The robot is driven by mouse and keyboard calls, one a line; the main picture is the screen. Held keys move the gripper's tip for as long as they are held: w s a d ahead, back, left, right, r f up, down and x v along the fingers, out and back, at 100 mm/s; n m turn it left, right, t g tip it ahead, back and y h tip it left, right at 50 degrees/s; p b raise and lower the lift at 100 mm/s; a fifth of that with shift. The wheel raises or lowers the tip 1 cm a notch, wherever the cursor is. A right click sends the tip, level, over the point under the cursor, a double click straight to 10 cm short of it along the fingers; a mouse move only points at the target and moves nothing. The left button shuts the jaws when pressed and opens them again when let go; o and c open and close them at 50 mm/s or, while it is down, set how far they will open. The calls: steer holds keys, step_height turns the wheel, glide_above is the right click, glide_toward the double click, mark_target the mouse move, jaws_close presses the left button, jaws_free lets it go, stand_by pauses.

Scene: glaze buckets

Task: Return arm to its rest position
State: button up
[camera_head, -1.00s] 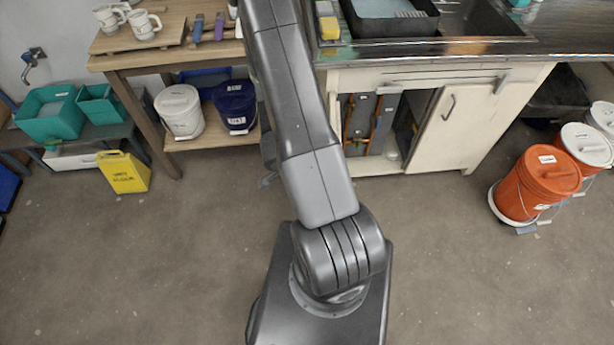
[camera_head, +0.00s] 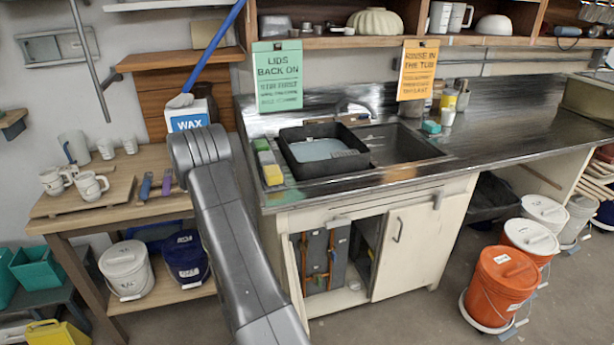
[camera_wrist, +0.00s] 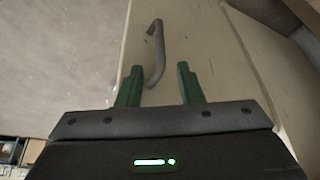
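My gripper (camera_wrist: 158,88) shows in the wrist view with its two green fingers apart and nothing between them. Beyond the fingers is the curved handle (camera_wrist: 156,52) of a pale cabinet door; I cannot tell how far it is from the fingertips. In the head view my grey arm rises from the bottom centre and bends near the wax container. My gripper is hidden in that view.
The sink counter (camera_head: 500,115) holds a black tub (camera_head: 300,165). Below it, the cabinet door (camera_head: 410,245) is beside an open compartment. An orange bucket (camera_head: 500,285) stands at right. A wooden table (camera_head: 75,222) holds mugs at left.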

steer(key=b+x, duration=0.1)
steer(key=x, duration=0.8)
steer(key=shift+d+r, duration=0.1)
